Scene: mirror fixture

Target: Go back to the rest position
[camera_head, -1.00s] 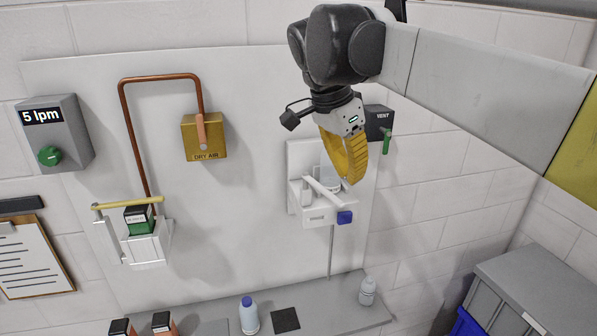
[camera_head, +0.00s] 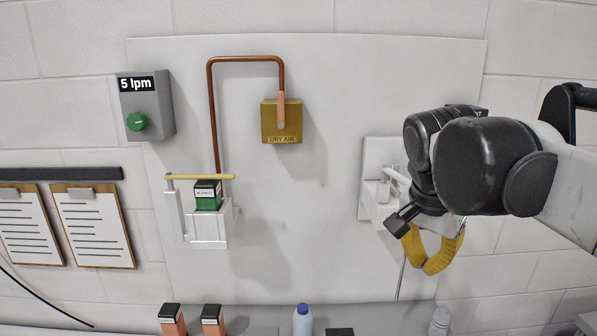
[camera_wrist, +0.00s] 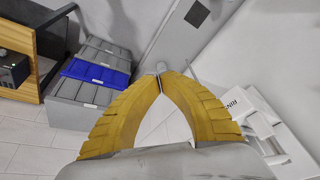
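My gripper (camera_head: 432,270) hangs at the right of the head view, in front of the lower right side of the wall panel (camera_head: 330,200). Its yellow fingers curve into a loop and their tips meet. In the wrist view the two fingertips (camera_wrist: 161,77) also come together with nothing visible held between them. A white wall fixture (camera_head: 377,212) is partly hidden behind my wrist. It also shows at the right edge of the wrist view (camera_wrist: 268,125), apart from the fingers.
On the left of the panel are a flow box with a green knob (camera_head: 137,121), a dry air box (camera_head: 282,132) and a white holder (camera_head: 209,234) with a green block. A white bottle (camera_head: 302,322) stands on the shelf below. Grey crates (camera_wrist: 85,92) and a blue one (camera_wrist: 95,72) stand on the floor.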

